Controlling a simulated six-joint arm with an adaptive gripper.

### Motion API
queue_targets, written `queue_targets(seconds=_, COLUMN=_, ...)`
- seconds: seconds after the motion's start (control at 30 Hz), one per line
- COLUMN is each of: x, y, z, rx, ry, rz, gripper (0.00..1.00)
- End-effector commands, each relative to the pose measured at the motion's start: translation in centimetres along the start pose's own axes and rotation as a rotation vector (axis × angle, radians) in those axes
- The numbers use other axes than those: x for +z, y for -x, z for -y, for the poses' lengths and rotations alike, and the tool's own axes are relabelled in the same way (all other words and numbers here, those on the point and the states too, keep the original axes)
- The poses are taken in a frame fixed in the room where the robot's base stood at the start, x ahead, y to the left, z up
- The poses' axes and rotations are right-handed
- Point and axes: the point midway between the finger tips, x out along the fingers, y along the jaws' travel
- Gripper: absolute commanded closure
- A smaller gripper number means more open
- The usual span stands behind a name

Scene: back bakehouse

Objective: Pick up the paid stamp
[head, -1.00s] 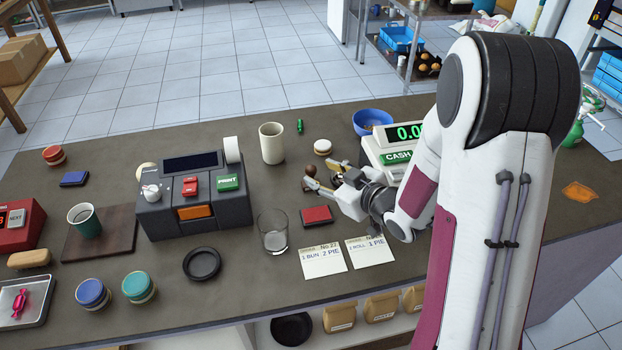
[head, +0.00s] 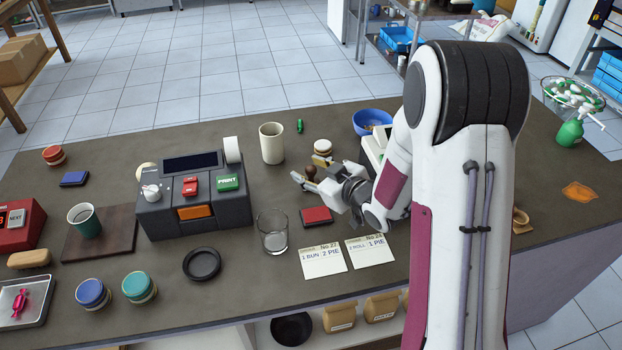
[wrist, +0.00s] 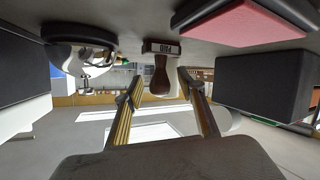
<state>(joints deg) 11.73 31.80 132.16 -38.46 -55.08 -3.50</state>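The paid stamp stands upright on the counter. In the head view its dark round knob (head: 310,172) shows between my gripper's fingers, and its base is mostly hidden. In the wrist view, which is upside down, the stamp's brown handle (wrist: 160,78) and its block with the word PAID are plain. My gripper (head: 308,168) is open, with one finger on each side of the handle in the picture. Gaps show between the handle and both fingers in the wrist view. I cannot tell how deep the handle sits between the fingertips.
A red ink pad (head: 317,215) lies close in front of my gripper. A glass (head: 272,235) and two order slips (head: 323,261) are nearer the front edge. A cream cup (head: 271,143) and a small round cream-topped thing (head: 323,147) stand behind. The printing till (head: 180,205) is to the left.

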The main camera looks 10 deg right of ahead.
Motion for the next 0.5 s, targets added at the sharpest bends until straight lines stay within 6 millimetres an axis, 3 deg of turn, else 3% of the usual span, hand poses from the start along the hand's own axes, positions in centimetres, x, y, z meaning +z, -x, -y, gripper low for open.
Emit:
queue_targets(seconds=0.13, x=0.0, y=0.02, z=0.0, rx=0.0, ry=0.0, rz=0.0, gripper=0.61)
queue_targets(seconds=0.3, x=0.0, y=0.02, z=-0.01, rx=0.0, ry=0.0, rz=0.0, gripper=1.0)
queue_targets(seconds=0.5, x=-0.01, y=0.02, z=-0.01, rx=0.0, ry=0.0, rz=0.0, gripper=1.0)
